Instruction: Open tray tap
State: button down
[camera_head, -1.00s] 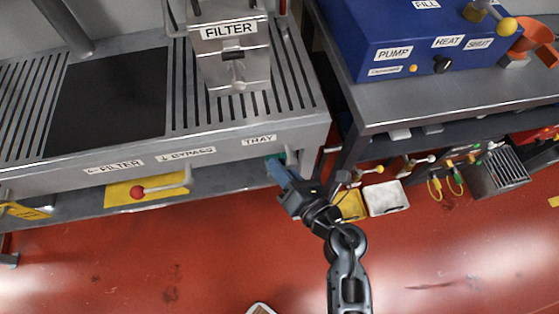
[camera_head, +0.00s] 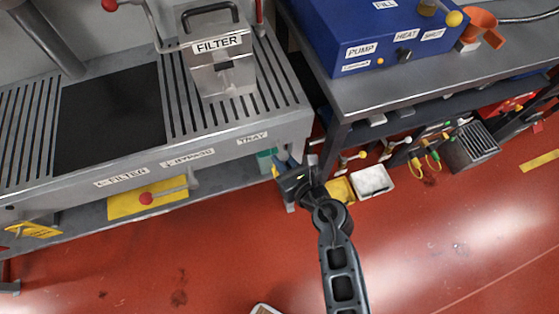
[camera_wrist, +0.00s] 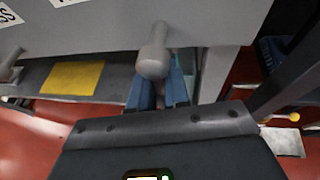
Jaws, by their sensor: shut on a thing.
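The TRAY label (camera_head: 253,138) is on the front face of the slotted grey counter (camera_head: 215,148), near its right end. My gripper (camera_head: 283,170) is just below that front edge in the head view. The handle's far end and the valve body are hidden. In the head view, the fingertips and handle are hard to make out.
A steel filter box (camera_head: 222,75) stands on the counter. A blue pump unit (camera_head: 375,35) is on the right bench. Red floor is clear in front.

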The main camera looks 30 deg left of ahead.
jog(key=shift+s+d+f, duration=0.15)
jog(key=shift+s+f, duration=0.2)
jog(key=shift+f, duration=0.3)
jog(key=c, duration=1.3)
grip_release()
jog(key=shift+o, duration=0.6)
jog(key=shift+w, duration=0.15)
jog(key=shift+w+r, duration=0.1)
jog(key=shift+r, duration=0.2)
jog(key=p+v, duration=0.1)
jog(key=v, duration=0.6)
jog(key=shift+s+d, duration=0.2)
jog(key=shift+d, duration=0.1)
